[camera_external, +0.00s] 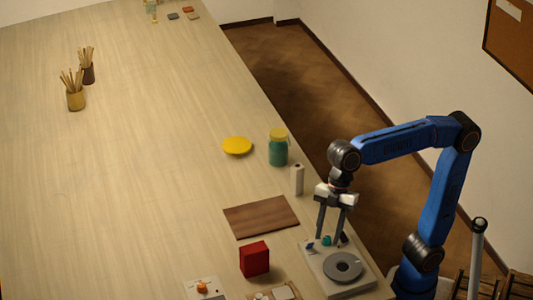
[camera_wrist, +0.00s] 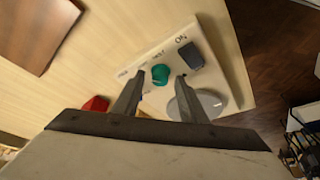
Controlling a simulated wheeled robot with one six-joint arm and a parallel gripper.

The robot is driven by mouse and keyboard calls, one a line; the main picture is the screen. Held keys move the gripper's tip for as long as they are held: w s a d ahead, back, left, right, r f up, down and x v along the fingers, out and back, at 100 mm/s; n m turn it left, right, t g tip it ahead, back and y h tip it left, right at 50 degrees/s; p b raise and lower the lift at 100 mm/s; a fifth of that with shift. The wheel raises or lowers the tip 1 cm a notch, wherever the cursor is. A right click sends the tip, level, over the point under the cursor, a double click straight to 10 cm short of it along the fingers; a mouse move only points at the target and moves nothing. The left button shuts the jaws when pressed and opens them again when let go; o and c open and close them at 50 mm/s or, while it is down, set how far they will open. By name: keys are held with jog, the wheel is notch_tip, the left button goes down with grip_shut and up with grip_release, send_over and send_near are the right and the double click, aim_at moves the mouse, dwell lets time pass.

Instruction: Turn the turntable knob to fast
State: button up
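The turntable unit (camera_external: 352,286) is a pale box at the bench's right edge with a grey disc (camera_external: 342,267) on top. Its teal round knob (camera_external: 326,240) also shows in the wrist view (camera_wrist: 160,74), with small printed labels around it. Which label the knob points to is too small to tell. A dark switch (camera_wrist: 191,56) sits beside the knob, near a label reading ON. My gripper (camera_external: 328,237) points down over the knob. Its fingers are apart, one on either side of the knob with visible gaps. The left finger hides part of the panel in the wrist view.
A red block (camera_external: 254,259) and a brown board (camera_external: 261,217) lie left of the unit. A white cylinder (camera_external: 297,180), a teal jar (camera_external: 278,149) and a yellow dish (camera_external: 237,146) stand behind. A box with an orange knob (camera_external: 202,287) is at front. The bench's left side is mostly clear.

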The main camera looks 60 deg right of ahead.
grip_shut()
jog(key=m, duration=0.2)
jog(key=m+t, duration=0.1)
jog(key=m, duration=0.1)
jog(key=shift+s+t, duration=0.15)
jog(key=shift+t, duration=0.15)
jog(key=m, duration=0.2)
jog(key=m+t+h, duration=0.1)
jog(key=m, duration=0.1)
jog(key=shift+s+a+t, duration=0.15)
jog(key=shift+t, duration=0.15)
jog(key=m+t+h, duration=0.1)
jog(key=m, duration=0.3)
jog(key=shift+a+m, duration=0.15)
jog(key=shift+m, duration=0.25)
jog(key=shift+s+m+h, duration=0.1)
jog(key=shift+m+h, duration=0.7)
jog(key=shift+m, duration=0.7)
